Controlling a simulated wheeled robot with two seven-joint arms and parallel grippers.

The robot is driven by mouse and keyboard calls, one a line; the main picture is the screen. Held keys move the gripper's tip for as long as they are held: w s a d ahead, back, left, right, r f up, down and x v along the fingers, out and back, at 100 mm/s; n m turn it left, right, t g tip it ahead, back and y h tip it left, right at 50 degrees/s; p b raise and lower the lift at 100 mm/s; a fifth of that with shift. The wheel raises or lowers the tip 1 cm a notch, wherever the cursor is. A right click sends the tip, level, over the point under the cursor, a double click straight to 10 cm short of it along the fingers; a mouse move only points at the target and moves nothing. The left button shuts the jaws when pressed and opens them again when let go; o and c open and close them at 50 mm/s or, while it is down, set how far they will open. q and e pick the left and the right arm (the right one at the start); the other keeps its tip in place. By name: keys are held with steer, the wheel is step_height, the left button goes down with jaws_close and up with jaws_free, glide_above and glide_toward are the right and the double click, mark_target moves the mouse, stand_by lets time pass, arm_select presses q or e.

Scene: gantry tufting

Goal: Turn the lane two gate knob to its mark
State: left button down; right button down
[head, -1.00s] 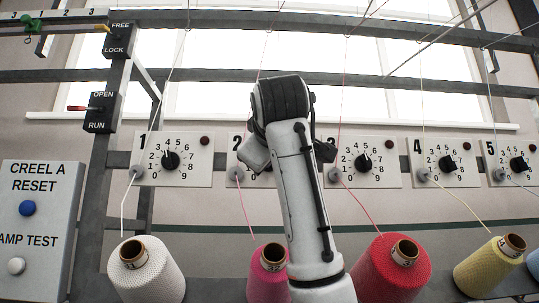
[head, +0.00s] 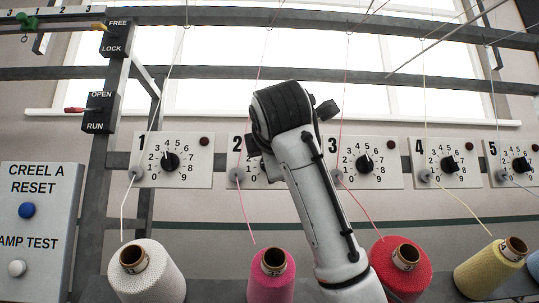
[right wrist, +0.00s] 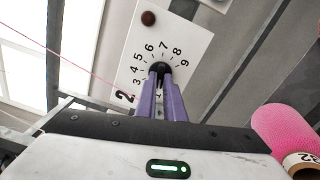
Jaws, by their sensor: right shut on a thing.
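The lane two gate panel (head: 236,173) is a white plate with a numbered dial, mostly hidden behind my right arm in the head view. In the right wrist view the panel (right wrist: 127,60) shows its "2" label, the dial numbers and a dark red lamp (right wrist: 148,18). The black lane two knob (right wrist: 160,67) is between the purple fingertips of my right gripper (right wrist: 160,72), which is shut on it. The fingers cover much of the knob, so its pointer and mark cannot be read. My left gripper is out of view.
Lane panels one (head: 200,160), three (head: 388,165), four (head: 470,160) and five (head: 505,175) line the rail. Yarn cones stand below, including a pink one (head: 268,285) and a red one (head: 388,270). Thin yarns run up past the panels. A reset box (head: 45,225) stands left.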

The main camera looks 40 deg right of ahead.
steer(key=n+p, duration=0.2)
steer(key=n, duration=0.3)
steer(key=shift+f+n, duration=0.1)
steer(key=shift+n, duration=0.6)
steer(key=c, duration=1.9)
jaws_free()
steer(key=shift+o, duration=0.2)
